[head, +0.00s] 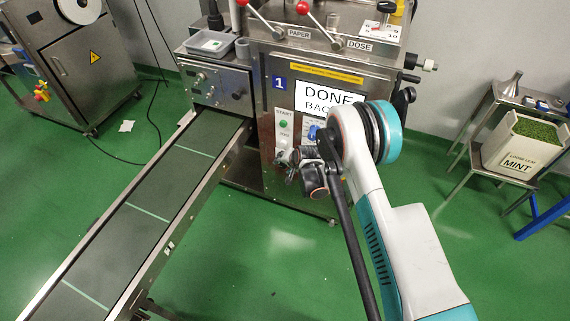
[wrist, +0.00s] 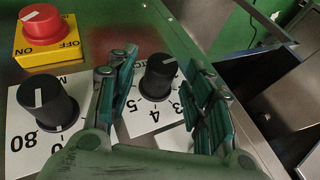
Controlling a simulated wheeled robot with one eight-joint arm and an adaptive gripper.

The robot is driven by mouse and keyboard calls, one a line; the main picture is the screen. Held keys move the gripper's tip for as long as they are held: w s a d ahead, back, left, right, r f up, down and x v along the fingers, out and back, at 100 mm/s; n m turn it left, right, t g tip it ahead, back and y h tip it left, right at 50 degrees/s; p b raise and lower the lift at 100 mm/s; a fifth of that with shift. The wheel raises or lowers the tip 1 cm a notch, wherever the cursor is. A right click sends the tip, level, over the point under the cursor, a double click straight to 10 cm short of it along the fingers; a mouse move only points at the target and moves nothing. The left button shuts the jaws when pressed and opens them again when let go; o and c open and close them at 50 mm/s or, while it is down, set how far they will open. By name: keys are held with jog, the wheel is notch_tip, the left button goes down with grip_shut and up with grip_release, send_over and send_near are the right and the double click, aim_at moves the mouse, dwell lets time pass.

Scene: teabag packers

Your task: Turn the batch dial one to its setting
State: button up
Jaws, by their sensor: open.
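The packer marked 1 (head: 279,83) stands ahead in the head view. In the wrist view a black dial (wrist: 158,77) with a white pointer line sits on a white plate numbered 3, 4 and 5. My gripper (wrist: 160,68) is open, its green-padded fingers on either side of this dial in the picture; I cannot tell whether they touch it. A second black dial (wrist: 47,104), with 80 on its plate, is to the left. Neither dial's name is readable. In the head view my gripper (head: 292,170) is at the machine's front, and my arm hides part of the panel.
A red on/off knob on a yellow base (wrist: 42,35) is beside the dials. The head view shows a green START button (head: 283,124), a sign reading DONE (head: 322,97), a conveyor (head: 150,215) at left and a MINT bin (head: 520,150) at right.

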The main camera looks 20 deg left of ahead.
jog(key=v, duration=1.1)
jog(key=shift+r, duration=0.25)
jog(key=shift+s+d, duration=0.1)
jog(key=a+r+n+h+p, duration=0.1)
jog(key=a+r+h+p, duration=0.2)
jog(key=a+h+p, duration=0.3)
jog(key=shift+g, duration=0.3)
jog(key=b+x, duration=0.2)
jog(key=x, duration=0.2)
jog(key=b+x, duration=0.2)
jog(key=x, duration=0.3)
jog(key=b+x, duration=0.2)
jog(key=x, duration=0.2)
jog(key=shift+a+f, duration=0.2)
jog(key=shift+a, duration=0.2)
jog(key=shift+c, duration=0.3)
jog(key=c, duration=1)
